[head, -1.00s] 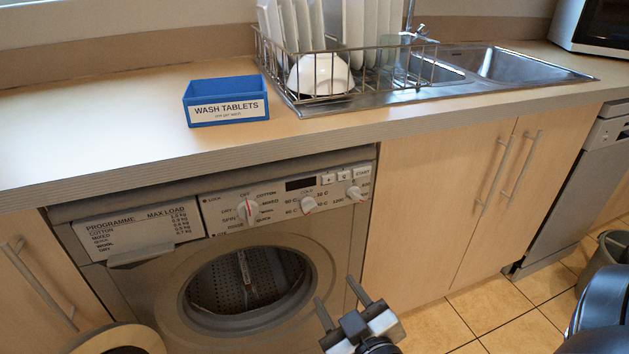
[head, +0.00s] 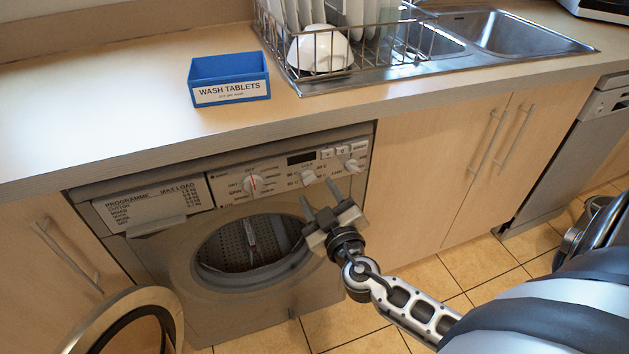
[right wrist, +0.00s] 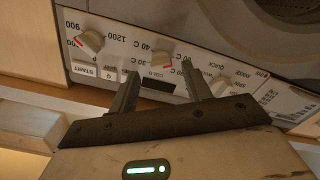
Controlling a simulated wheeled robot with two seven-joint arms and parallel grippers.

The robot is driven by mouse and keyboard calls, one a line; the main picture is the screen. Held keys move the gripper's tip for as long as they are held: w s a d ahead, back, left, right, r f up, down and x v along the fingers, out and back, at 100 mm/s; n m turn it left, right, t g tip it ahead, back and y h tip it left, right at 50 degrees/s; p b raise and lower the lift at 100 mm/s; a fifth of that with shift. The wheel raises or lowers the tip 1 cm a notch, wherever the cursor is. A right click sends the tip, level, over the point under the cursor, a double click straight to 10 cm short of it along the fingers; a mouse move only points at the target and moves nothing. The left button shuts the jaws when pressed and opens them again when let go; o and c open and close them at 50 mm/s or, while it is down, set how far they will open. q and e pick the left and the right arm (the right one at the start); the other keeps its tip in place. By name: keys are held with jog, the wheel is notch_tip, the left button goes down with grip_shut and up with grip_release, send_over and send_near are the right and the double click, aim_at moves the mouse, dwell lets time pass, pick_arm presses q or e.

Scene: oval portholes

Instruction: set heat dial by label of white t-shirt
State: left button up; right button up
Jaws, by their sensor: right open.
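The heat dial, marked with °C values, is the middle knob (head: 308,178) on the washing machine's control panel (head: 290,172). It also shows in the right wrist view (right wrist: 162,55), with a red pointer mark. My right gripper (head: 318,195) is open and empty just in front of the panel, below the heat dial. In the right wrist view its two fingers (right wrist: 158,85) reach toward the panel, apart from the dial. No white t-shirt or its label can be made out. My left gripper is not in view.
The programme dial (head: 252,184) is left of the heat dial and the spin dial (head: 352,165) right of it. The round door (head: 130,325) stands open at lower left. A blue wash tablets box (head: 230,80) and a dish rack (head: 320,60) are on the counter above.

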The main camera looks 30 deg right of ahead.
aim_at(312, 184)
jog(key=shift+x, duration=1.55)
jog(key=shift+a, duration=0.1)
jog(key=c, duration=1)
jog(key=shift+n, duration=0.4)
